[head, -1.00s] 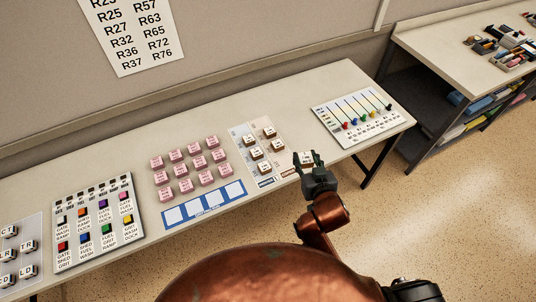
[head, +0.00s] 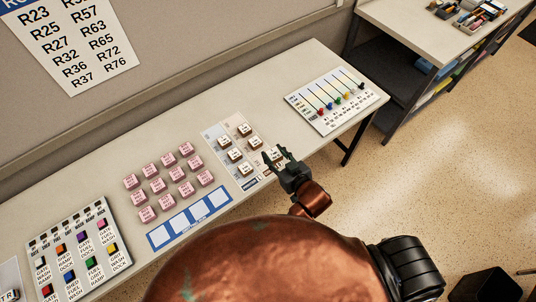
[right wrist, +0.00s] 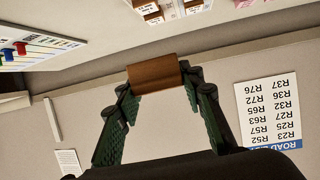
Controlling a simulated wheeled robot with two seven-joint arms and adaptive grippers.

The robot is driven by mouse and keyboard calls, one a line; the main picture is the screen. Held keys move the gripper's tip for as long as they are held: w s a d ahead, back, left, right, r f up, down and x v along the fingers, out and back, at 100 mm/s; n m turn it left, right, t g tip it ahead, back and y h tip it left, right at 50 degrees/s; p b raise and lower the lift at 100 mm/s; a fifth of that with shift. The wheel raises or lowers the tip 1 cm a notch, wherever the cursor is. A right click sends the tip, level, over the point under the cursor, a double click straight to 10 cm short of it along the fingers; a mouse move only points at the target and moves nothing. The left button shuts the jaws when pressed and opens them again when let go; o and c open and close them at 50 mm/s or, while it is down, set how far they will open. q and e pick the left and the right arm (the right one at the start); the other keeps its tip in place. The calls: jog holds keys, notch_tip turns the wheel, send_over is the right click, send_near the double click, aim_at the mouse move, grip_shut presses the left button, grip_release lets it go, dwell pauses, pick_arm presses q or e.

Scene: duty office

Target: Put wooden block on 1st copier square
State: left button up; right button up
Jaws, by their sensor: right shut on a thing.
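My right gripper (head: 283,164) is shut on a wooden block (head: 273,155) with a white labelled top. It holds the block by the table's front edge, just right of a pale panel (head: 216,134) with several similar blocks. In the right wrist view, the block's brown side (right wrist: 153,75) shows between the two fingertips (right wrist: 156,88). A blue-edged strip (head: 150,238) with white squares lies at the front of the table, left of the gripper. Its lettering is too small to read, so I cannot tell which square is the copier one. My left gripper is not in view.
Rows of pink blocks (head: 176,174) stand behind the strip. A slider board (head: 322,122) lies to the right and a button board (head: 112,262) to the left. The table (head: 150,125) is clear behind the blocks. A road list (head: 68,45) hangs on the wall.

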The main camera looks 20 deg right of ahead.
jog(key=s+a+f+n+y, duration=0.1)
jog(key=s+a+f+y, duration=0.1)
jog(key=s+f, duration=0.15)
jog(key=w+f, duration=0.3)
jog(key=w, duration=0.1)
jog(key=w+d+f, duration=0.1)
jog(key=w+f, duration=0.2)
jog(key=w, duration=0.1)
jog(key=w+d+f, duration=0.1)
jog(key=w+f, duration=0.2)
jog(key=w, duration=0.2)
jog(key=shift+f, duration=0.2)
jog(key=shift+w+f, duration=0.1)
jog(key=shift+f, duration=0.05)
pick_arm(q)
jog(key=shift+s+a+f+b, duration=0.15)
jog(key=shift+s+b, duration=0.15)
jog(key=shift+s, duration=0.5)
pick_arm(e)
jog(key=shift+w+f, duration=0.2)
jog(key=shift+f, duration=1.55)
jog(key=shift+f, duration=0.15)
jog(key=o, duration=1.1)
